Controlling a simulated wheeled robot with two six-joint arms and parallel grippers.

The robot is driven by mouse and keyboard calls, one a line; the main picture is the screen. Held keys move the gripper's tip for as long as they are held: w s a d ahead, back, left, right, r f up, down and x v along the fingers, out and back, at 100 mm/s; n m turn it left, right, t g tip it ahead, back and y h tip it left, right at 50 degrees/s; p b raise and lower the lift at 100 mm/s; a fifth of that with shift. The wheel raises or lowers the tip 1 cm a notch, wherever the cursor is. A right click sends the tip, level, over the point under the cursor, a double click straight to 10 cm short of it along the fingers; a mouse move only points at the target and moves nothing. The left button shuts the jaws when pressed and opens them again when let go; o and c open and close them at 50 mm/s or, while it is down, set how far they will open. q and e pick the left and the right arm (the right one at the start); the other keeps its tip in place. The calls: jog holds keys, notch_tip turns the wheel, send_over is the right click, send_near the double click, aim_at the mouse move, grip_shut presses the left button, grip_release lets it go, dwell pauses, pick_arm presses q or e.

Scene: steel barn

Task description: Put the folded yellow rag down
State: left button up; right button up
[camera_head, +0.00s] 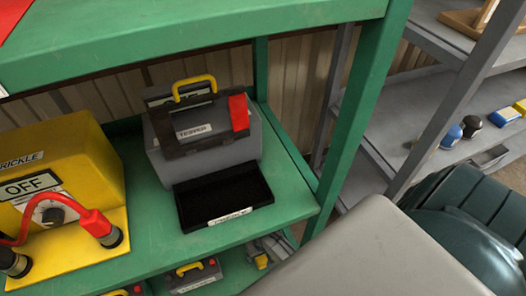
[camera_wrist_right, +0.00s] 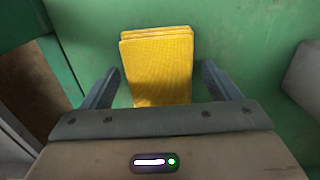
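The folded yellow rag (camera_wrist_right: 158,65) shows in the right wrist view as a flat stack with layered edges, in front of a green surface (camera_wrist_right: 235,40). My right gripper (camera_wrist_right: 160,72) is open around it, one finger on each side, with a narrow green gap between each finger and the rag. The rag's near end is hidden by the gripper body. I cannot tell whether the rag rests on the green surface. I do not see the rag in the head view. My left gripper is in neither view.
The green shelf (camera_head: 150,235) holds a yellow trickle charger (camera_head: 65,160), a grey tester (camera_head: 215,145) with a yellow handle, and an empty black tray (camera_head: 222,198). Green posts (camera_head: 355,120) border it. A grey rack (camera_head: 405,110) with small items stands right.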

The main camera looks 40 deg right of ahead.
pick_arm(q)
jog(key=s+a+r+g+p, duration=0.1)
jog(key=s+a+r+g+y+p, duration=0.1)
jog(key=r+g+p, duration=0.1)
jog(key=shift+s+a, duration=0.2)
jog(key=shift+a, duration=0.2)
pick_arm(e)
notch_tip(320, 180, up, 12)
jog(key=shift+r, duration=0.15)
